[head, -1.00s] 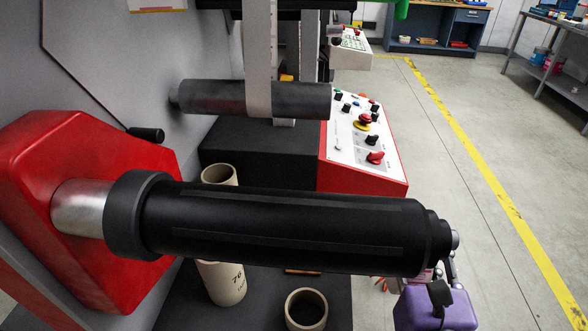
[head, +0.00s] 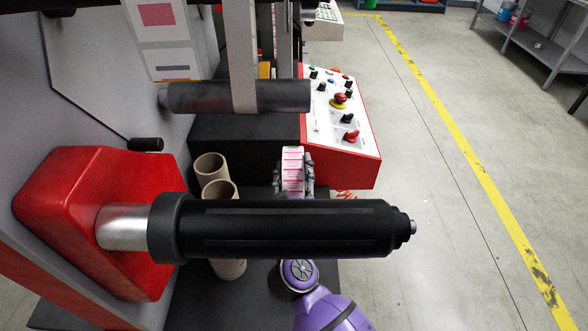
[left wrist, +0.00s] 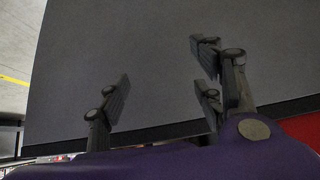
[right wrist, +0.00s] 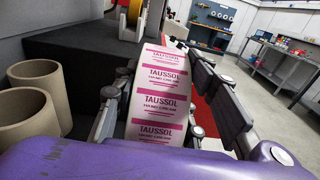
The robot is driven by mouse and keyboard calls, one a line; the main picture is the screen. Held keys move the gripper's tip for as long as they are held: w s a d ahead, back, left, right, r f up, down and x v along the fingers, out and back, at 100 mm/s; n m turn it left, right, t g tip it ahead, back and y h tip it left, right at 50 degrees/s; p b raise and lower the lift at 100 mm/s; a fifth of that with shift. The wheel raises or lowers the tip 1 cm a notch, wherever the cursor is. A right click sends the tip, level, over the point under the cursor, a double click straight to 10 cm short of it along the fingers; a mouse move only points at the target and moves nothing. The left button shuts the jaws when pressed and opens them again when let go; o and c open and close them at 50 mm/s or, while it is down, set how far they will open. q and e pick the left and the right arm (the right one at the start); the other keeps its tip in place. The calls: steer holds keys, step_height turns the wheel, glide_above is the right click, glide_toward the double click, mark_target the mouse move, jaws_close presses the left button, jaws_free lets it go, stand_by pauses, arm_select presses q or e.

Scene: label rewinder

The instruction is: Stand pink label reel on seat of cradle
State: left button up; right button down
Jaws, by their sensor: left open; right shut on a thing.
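The pink label reel (head: 292,168) is white with pink printed labels. It stands edge-on beyond the black mandrel (head: 290,228) in the head view. My right gripper (head: 294,178) is shut on it, one finger on each side. In the right wrist view the reel (right wrist: 160,98) fills the space between the fingers, its "TAUSSOL" labels facing the camera. Its lower part is hidden. I cannot make out the cradle or its seat. My left gripper (left wrist: 163,80) is open and empty in front of a plain grey panel; it does not show in the head view.
Cardboard cores (head: 210,167) stand left of the reel on the dark deck, close to the right gripper (right wrist: 35,85). A control panel (head: 338,112) with a red-sided box is at the back right. A grey roller (head: 240,97) crosses behind. Open floor lies to the right.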

step_height(320, 180, down, 2)
steer(key=shift+f+b, duration=0.1)
steer(key=shift+b, duration=0.65)
steer(key=shift+f+b, duration=0.85)
steer(key=shift+f, duration=0.1)
step_height(320, 180, down, 3)
steer(key=shift+r+b, duration=0.15)
steer(key=shift+b, duration=0.95)
steer(key=shift+f+b, duration=0.5)
steer(key=shift+f, duration=0.1)
arm_select(q)
step_height(320, 180, down, 7)
steer(key=s, duration=0.1)
steer(key=shift+s+g, duration=0.15)
steer(key=shift+g, duration=0.15)
arm_select(e)
steer(key=shift+f, duration=0.25)
arm_select(q)
steer(key=shift+r, duration=0.15)
